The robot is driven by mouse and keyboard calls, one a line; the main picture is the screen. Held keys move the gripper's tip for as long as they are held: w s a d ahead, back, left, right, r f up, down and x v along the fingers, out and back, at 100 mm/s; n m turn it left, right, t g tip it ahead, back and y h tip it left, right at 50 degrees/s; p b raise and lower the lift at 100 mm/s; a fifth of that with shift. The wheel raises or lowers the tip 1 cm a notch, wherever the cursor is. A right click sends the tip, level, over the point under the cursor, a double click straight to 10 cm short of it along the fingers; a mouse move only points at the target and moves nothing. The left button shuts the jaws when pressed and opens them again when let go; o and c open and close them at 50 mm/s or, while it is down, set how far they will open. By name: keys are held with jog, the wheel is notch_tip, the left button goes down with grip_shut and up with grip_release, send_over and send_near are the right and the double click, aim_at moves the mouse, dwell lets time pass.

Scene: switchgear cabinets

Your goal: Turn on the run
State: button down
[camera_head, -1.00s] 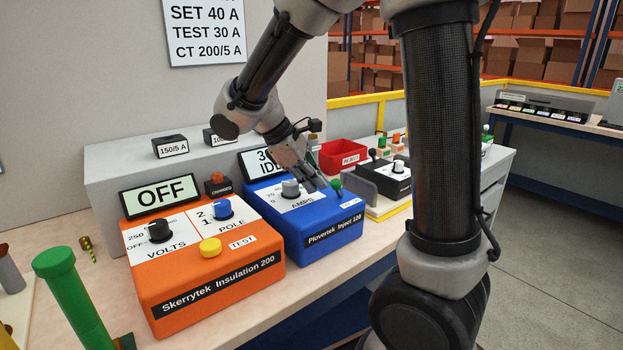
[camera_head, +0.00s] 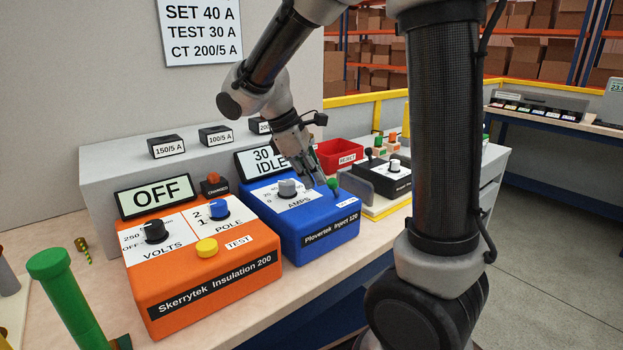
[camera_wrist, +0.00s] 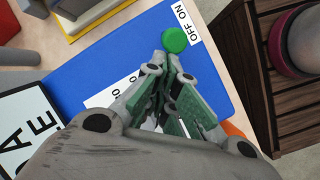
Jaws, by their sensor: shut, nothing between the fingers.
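My gripper (camera_head: 319,182) is shut and empty, pointing down just left of the green top. In the wrist view my fingertips (camera_wrist: 172,62) are close to the green top; I cannot tell whether they touch.
The orange Skerrytek box (camera_head: 205,265) stands to the left, its display reading OFF. A red bin (camera_head: 340,152) and a black device with a white knob (camera_head: 388,178) stand behind and right. A green post (camera_head: 65,295) stands at the front left.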

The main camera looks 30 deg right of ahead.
jog(key=shift+d+r, duration=0.1)
jog(key=shift+d, duration=0.05)
jog(key=y, duration=0.1)
jog(key=d+y, duration=0.1)
jog(key=d+r+y, duration=0.1)
jog(key=shift+w+g, duration=0.25)
jog(key=shift+g, duration=0.05)
jog(key=y, duration=0.1)
jog(key=d+y, duration=0.1)
jog(key=y, duration=0.1)
jog(key=shift+w+d+r+n, duration=0.15)
jog(key=shift+d+r+n, duration=0.05)
jog(key=shift+r+n, duration=0.1)
jog(key=shift+a, duration=0.1)
jog(key=shift+r, duration=0.8)
